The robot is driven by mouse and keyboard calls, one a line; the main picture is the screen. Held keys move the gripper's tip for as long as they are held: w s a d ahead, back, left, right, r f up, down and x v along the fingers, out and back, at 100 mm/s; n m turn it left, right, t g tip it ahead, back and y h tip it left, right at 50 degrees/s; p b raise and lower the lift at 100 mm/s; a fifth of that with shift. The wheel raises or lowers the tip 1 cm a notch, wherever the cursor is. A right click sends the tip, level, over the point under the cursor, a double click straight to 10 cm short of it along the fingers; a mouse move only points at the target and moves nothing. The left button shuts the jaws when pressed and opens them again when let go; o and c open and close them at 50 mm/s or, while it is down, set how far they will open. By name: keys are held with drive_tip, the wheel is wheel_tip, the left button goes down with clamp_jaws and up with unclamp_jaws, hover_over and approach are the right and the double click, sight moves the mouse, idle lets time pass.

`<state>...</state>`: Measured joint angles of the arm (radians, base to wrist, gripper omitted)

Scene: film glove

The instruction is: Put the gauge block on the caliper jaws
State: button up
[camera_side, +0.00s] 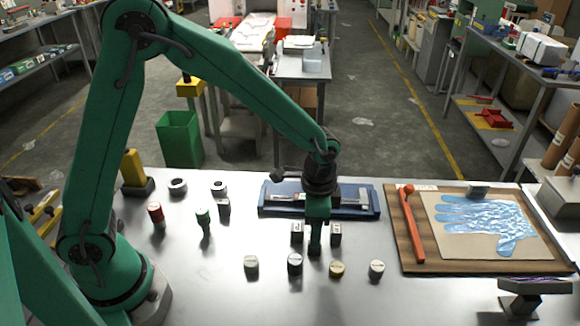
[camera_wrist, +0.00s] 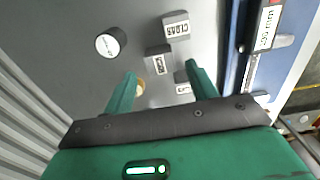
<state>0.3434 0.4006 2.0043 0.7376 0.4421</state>
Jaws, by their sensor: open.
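Several small grey labelled blocks stand on the bench, and I cannot tell which one is the gauge block. In the side view, one block (camera_side: 297,233) is left of my gripper (camera_side: 315,248) and another block (camera_side: 335,234) is right of it. In the wrist view, my gripper (camera_wrist: 161,69) is open. A labelled block (camera_wrist: 159,60) shows between and beyond the fingertips, another (camera_wrist: 177,26) is farther off, and a third (camera_wrist: 183,86) is partly hidden by the right finger. The caliper (camera_side: 285,197) lies on a blue tray (camera_side: 268,212) behind my gripper; its jaws are hard to make out.
Several short cylinders (camera_side: 294,263) stand in front. A wooden board (camera_side: 410,262) with a blue film glove (camera_side: 485,222) and red bar (camera_side: 413,228) is right.

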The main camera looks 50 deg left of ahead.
wheel_tip(320, 180, up, 8)
drive_tip(key=shift+r, duration=0.2)
idle(0.7)
drive_tip(key=s+a+r+n+t, duration=0.5)
drive_tip(key=s+a+r+n, duration=0.4)
drive_tip(key=s+a, duration=0.4)
drive_tip(key=shift+s+a+r+t, duration=0.35)
drive_tip(key=shift+s+r, duration=0.5)
drive_tip(key=shift+s, duration=0.7)
drive_tip(key=shift+c, duration=0.5)
drive_tip(key=shift+w, duration=0.1)
